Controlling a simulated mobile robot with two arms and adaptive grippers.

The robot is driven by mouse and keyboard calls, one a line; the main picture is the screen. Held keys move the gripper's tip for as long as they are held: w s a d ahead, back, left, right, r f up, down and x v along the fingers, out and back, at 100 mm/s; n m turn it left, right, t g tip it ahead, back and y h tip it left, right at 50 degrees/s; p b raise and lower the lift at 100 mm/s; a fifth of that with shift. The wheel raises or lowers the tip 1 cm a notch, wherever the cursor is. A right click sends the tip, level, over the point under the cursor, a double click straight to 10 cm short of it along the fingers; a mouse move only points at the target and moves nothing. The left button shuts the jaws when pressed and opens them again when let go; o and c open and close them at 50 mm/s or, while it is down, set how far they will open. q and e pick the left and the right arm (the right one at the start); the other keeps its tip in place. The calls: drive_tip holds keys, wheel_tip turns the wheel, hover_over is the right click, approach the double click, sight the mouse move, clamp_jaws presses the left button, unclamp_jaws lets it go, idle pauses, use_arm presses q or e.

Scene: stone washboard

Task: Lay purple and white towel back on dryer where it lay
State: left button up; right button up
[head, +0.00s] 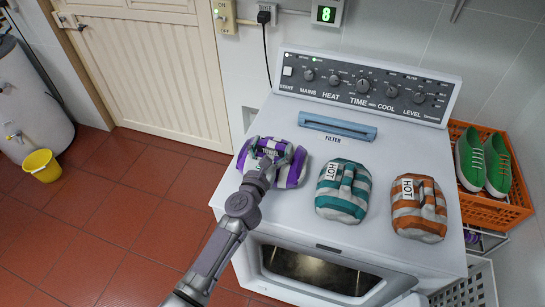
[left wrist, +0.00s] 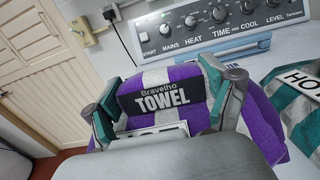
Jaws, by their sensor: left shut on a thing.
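The purple and white towel (head: 297,168) is rolled or folded, with a black "Bravelho TOWEL" label, and is at the left end of the white dryer top (head: 280,207). My left gripper (head: 270,150) is over the towel and shut on it. In the left wrist view the towel (left wrist: 182,75) sits between the two teal-padded fingers of my left gripper (left wrist: 160,95), one on each side of the label. I cannot tell whether the towel's underside touches the dryer. My right gripper is not in view.
A teal and white bundle (head: 340,203) and an orange and white bundle (head: 417,222), both tagged HOT, lie right of the towel. A blue filter handle (head: 337,125) and control panel (head: 365,87) are behind. An orange crate with green shoes (head: 485,160) stands right.

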sight(273, 155)
use_arm(q)
wheel_tip(273, 155, down, 3)
drive_tip(key=shift+f+b, duration=0.1)
drive_tip(key=shift+b, duration=1)
drive_tip(key=shift+f+b, duration=0.3)
drive_tip(key=shift+w+d+r, duration=0.1)
drive_tip(key=o, duration=1.7)
drive_tip(key=shift+f, duration=0.2)
drive_tip(key=shift+c, duration=0.2)
